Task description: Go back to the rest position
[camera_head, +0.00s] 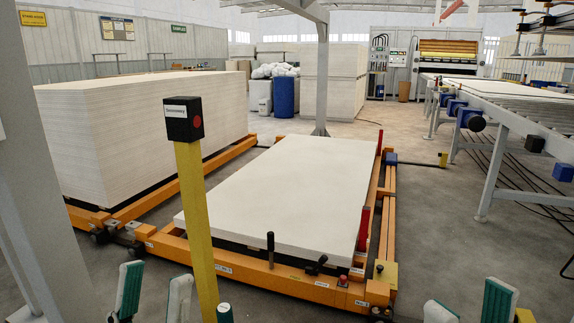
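My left gripper (154,294) shows at the bottom left edge. Its two green-and-white fingers point up and stand apart, with nothing seen between them. My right gripper (468,307) shows at the bottom right edge, also with its fingers apart and nothing seen between them. Both grippers are in front of the orange lift cart (270,276), low in the picture. The cart bears a low stack of white boards (285,190). My arms behind the fingers are mostly out of the picture.
A yellow post (197,225) with a black button box (184,120) stands close, just right of my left gripper. A grey pillar (35,190) is at the left. A tall board stack (140,130) stands behind. A roller conveyor (500,130) runs along the right; cables cross the floor there.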

